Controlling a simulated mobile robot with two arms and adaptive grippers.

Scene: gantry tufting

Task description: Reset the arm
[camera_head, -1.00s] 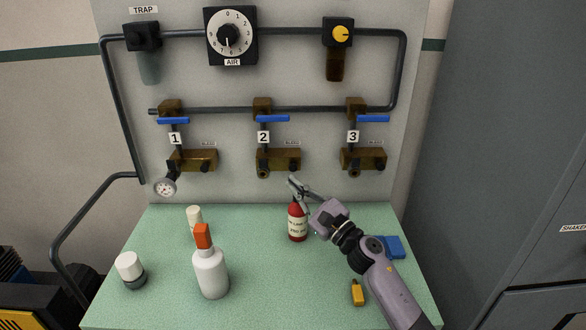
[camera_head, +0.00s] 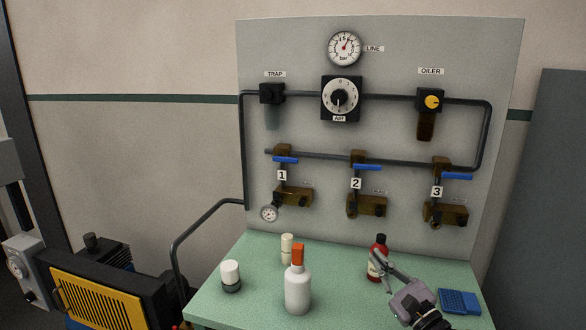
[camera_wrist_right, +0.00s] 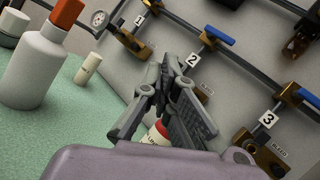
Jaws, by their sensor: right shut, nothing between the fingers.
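My right gripper (camera_head: 379,266) is in the lower right of the head view, in front of the red bottle (camera_head: 374,250), whose label it partly covers. The gripper is shut with nothing between its fingers. In the right wrist view the gripper's fingers (camera_wrist_right: 163,80) come together in the middle, with the red bottle (camera_wrist_right: 158,133) partly hidden behind them. I cannot tell whether the gripper touches the bottle. My left gripper is not in view.
The green bench (camera_head: 225,295) holds a white bottle with an orange cap (camera_head: 298,290), a white-lidded jar (camera_head: 231,276), a cream cylinder (camera_head: 287,248) and a blue block (camera_head: 459,301). Behind stands the grey panel (camera_head: 390,65) with pipes, valves 1 to 3 and gauges.

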